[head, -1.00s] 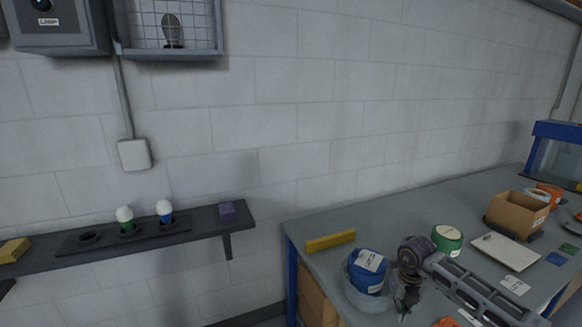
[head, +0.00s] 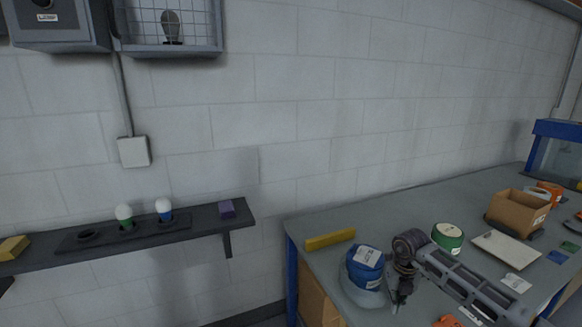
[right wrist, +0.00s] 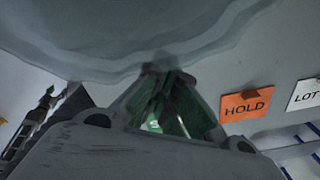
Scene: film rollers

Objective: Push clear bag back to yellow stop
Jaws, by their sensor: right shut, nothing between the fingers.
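The clear bag (head: 372,296) stands on the grey bench near its left end, with a blue, white-labelled roll (head: 366,256) in it. The yellow stop (head: 330,240) is a bar lying behind it and to the left, with a small gap between them. My right gripper (head: 398,304) points down close at the bag's right front side, shut and empty. In the right wrist view the bag (right wrist: 150,45) fills the top, and the fingertips (right wrist: 165,88) meet its lower edge; I cannot tell whether they press on it. My left gripper is out of view.
A green roll (head: 447,236) stands right of my right gripper, behind my arm. A white board (head: 506,250) and a cardboard box (head: 516,212) lie farther right. An orange HOLD card (right wrist: 247,105) lies in front. Bench behind the bag, up to the stop, is clear.

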